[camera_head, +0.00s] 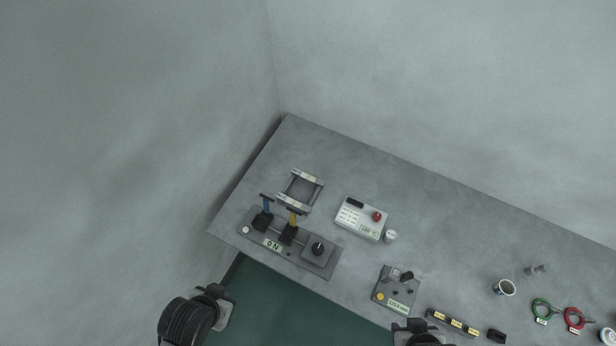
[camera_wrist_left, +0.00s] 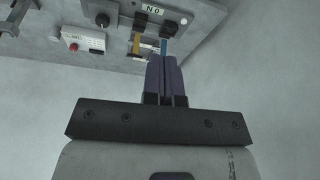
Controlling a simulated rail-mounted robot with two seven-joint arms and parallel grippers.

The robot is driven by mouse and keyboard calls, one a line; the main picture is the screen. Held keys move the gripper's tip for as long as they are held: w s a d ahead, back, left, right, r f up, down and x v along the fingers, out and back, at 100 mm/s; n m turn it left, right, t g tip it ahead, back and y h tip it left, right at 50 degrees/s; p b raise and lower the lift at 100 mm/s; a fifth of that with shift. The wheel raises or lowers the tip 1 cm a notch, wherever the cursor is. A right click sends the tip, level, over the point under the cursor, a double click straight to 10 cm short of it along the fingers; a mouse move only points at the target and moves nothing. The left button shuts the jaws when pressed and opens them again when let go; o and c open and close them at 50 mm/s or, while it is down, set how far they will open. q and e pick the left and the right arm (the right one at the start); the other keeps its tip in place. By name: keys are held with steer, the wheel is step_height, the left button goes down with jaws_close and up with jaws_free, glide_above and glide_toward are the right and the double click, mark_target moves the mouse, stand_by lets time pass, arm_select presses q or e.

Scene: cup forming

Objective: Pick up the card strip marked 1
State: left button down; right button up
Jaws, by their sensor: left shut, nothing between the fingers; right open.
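I cannot make out a card strip marked 1 in either view; the markings are too small to read. A dark frame (camera_head: 301,190) with pale labelled bars lies at the far left of the table. My left gripper (camera_head: 214,294) is off the table's near left edge; in the left wrist view its fingers (camera_wrist_left: 164,66) are shut and empty, pointing toward the lever panel. My right gripper (camera_head: 416,328) is at the bottom edge of the head view, near the table front, open and mostly cut off.
A panel (camera_head: 330,268) with blue and yellow levers and a knob stands at the front left. Behind it is a white control box (camera_head: 360,218) with a red button. A grey device (camera_head: 397,289), yellow-labelled blocks (camera_head: 453,322), a cup (camera_head: 504,287) and green and red rings lie rightward.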

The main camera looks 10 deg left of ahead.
arm_select(q)
steer(key=c, duration=0.8)
jaws_free()
